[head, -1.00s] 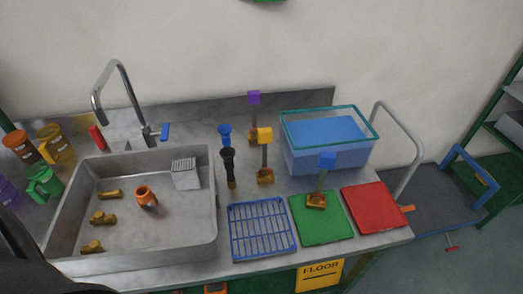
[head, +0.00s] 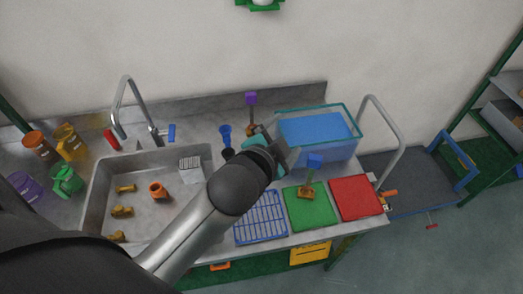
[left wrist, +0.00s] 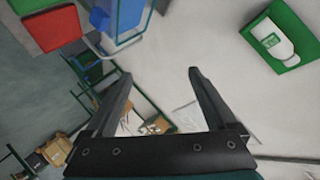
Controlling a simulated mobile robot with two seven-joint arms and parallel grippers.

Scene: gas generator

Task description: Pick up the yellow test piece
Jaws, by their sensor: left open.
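The yellow test piece does not show now; in the head view my left arm and gripper cover the spot on the counter where it stood. My left gripper (head: 285,143) is over the counter in front of the clear blue bin (head: 318,134). In the left wrist view its two dark fingers (left wrist: 158,75) are spread apart with nothing between them. A purple-topped test piece (head: 251,98) stands behind the gripper. A blue-topped test piece (head: 314,161) stands upright on the green mat (head: 309,213). My right gripper is not in view.
A metal sink (head: 143,213) with brass parts is left of my arm. The blue rack (head: 262,222) and red mat (head: 355,197) lie along the front. Black and blue upright items stand close left of the gripper. A blue cart (head: 405,185) is beyond the counter's right end.

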